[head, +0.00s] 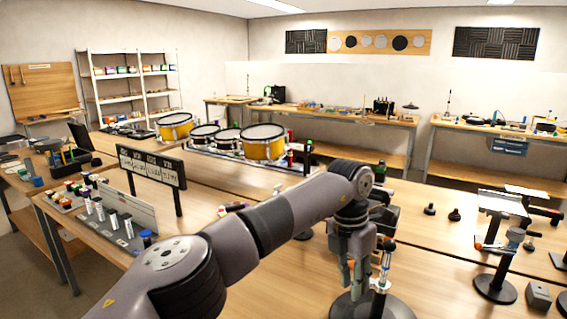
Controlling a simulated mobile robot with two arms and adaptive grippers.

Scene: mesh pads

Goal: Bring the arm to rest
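My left arm (290,215) comes in from the lower left and reaches across the wooden table to the centre right. The tube stands above a dark round base (397,306). The gripper's fingers are seen close together from this side, and I cannot tell whether they are open or shut or touch the stand. My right gripper is not in view.
Drums (263,142) and a sign board on posts (152,167) stand behind the arm. A rack of small bottles (120,225) is at the left. Clamp stands (496,287) and a grey block (538,296) are at the right.

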